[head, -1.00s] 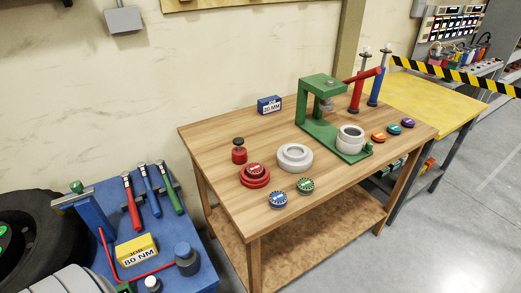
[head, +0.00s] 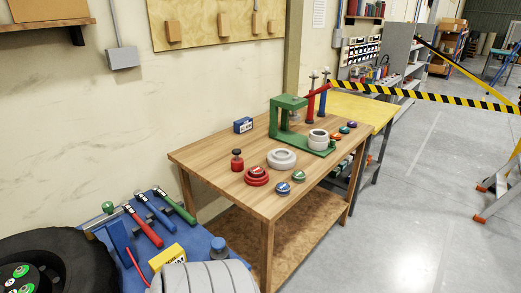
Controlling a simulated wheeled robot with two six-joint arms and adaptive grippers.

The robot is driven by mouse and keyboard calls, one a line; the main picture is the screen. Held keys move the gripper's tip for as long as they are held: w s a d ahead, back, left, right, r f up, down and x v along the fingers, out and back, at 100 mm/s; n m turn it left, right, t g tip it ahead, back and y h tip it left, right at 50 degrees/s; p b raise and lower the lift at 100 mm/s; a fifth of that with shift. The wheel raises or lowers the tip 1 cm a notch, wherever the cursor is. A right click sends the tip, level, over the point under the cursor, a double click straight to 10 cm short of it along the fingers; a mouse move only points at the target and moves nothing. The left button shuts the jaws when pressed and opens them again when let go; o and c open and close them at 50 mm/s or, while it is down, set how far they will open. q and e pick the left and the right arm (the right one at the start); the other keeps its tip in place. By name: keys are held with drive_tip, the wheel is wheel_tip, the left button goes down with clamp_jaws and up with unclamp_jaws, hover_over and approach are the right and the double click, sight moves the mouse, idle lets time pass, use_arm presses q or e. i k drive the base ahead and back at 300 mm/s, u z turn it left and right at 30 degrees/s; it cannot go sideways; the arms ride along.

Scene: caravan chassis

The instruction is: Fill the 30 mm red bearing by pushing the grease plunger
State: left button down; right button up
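On the wooden table (head: 212,166) a low red round piece (head: 257,183) has a smaller red labelled disc (head: 257,171) on top. It may be the red bearing; its label is too small to read. Behind it stands a small red pot with a dark knob (head: 237,160), which may be the grease plunger. A pale stepped ring (head: 282,159) lies to their right. A blue disc (head: 283,188) and a green disc (head: 299,175) lie near the front edge. Neither of my grippers is in view.
A green press (head: 290,101) stands at the table's back right, with a pale cup (head: 318,139) on its base. A blue sign block (head: 243,125) is behind. A blue tool bench (head: 195,240) and a tyre (head: 75,258) are at lower left. Open floor (head: 400,235) lies right.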

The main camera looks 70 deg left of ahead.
sight(237, 152)
drive_tip(key=u, duration=0.2)
drive_tip(key=i, duration=0.65)
drive_tip(key=u, duration=0.75)
drive_tip(key=i, duration=1.85)
drive_tip(key=u, duration=2.05)
drive_tip(key=i, duration=0.55)
drive_tip(key=u, duration=0.45)
